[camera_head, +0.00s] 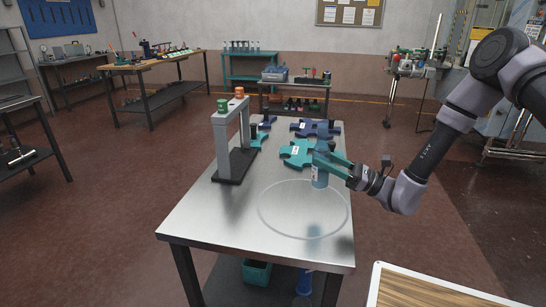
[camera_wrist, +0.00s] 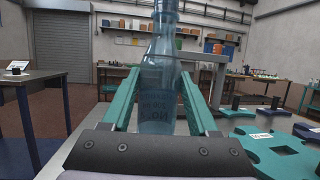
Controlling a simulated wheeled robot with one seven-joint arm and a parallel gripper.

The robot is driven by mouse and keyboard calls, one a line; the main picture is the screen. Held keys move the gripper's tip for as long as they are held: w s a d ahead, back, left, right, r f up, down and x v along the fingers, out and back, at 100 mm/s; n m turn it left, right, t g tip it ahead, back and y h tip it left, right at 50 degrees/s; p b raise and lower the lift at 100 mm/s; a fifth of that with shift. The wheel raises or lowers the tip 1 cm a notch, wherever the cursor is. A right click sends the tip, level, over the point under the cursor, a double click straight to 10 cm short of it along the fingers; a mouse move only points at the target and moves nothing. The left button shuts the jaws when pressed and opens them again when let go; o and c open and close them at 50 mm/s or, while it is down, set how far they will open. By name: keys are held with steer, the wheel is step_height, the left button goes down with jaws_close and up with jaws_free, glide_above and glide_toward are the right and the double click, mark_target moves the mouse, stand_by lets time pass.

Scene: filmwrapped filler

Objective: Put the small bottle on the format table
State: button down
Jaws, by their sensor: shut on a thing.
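A translucent blue small bottle (camera_head: 320,178) stands upright between the teal fingers of my gripper (camera_head: 325,163) over the right side of a steel-topped table (camera_head: 215,215). In the wrist view the bottle (camera_wrist: 158,88) fills the space between the two fingers, with dark lettering on its lower body; its top is cut off. My gripper is shut on it. I cannot tell whether its base touches the tabletop. A thin pale ring (camera_head: 262,222) marks the tabletop just in front of the bottle.
Teal notched plates (camera_head: 296,155) and dark blue ones (camera_head: 318,127) lie behind the bottle. A grey arch-shaped frame (camera_head: 221,140) stands at the table's left. The front of the tabletop is clear. A wood-topped surface (camera_head: 405,290) is at the bottom right.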

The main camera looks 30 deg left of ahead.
mark_target(318, 183)
steer(key=shift+w+a+m+t+y, duration=0.3)
steer(key=shift+w+a+t, duration=0.1)
steer(key=shift+a+t, duration=0.3)
step_height(318, 183, down, 4)
steer(key=shift+a+f, duration=0.15)
steer(key=shift+f, duration=2.25)
steer(key=shift+f, duration=0.1)
steer(key=shift+c, duration=0.8)
jaws_free()
steer(key=d, duration=1.3)
steer(key=shift+w, duration=0.2)
